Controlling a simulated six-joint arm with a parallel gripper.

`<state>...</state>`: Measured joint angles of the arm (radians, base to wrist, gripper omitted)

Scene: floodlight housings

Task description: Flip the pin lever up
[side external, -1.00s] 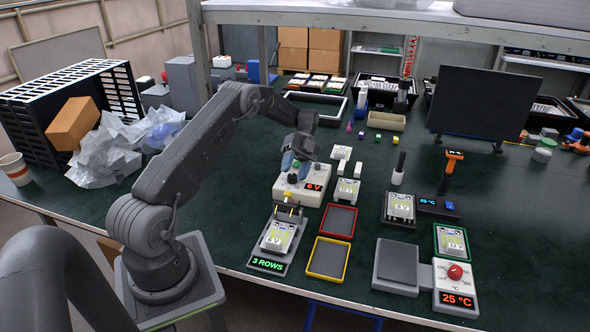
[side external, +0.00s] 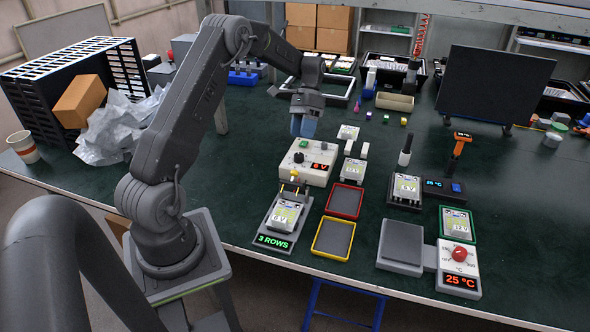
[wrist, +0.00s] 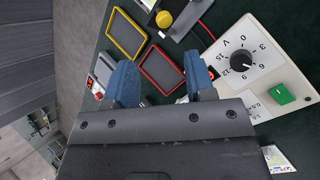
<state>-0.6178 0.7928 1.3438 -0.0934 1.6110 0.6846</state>
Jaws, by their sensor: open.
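The fixture labelled "3 ROWS" (side external: 273,241) stands near the table's front edge with a unit marked 6 V (side external: 285,215) lying on it. A yellow-tipped part, seemingly the pin lever (side external: 294,176), is at the fixture's far end, beside the white supply box. In the wrist view a round yellow knob (wrist: 164,19) shows at the top, seemingly the same part; whether it is up or down I cannot tell. My gripper (side external: 303,126) is open and empty, blue fingers pointing down, above and behind the supply box. Both fingers (wrist: 161,78) show in the wrist view, apart.
The white supply box (side external: 318,172) has a black dial (wrist: 241,61) and a green switch (wrist: 281,94). A red tray (side external: 345,201) and a yellow tray (side external: 333,238) lie right of the fixture. A dark upright panel (side external: 495,85) stands at the back right.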

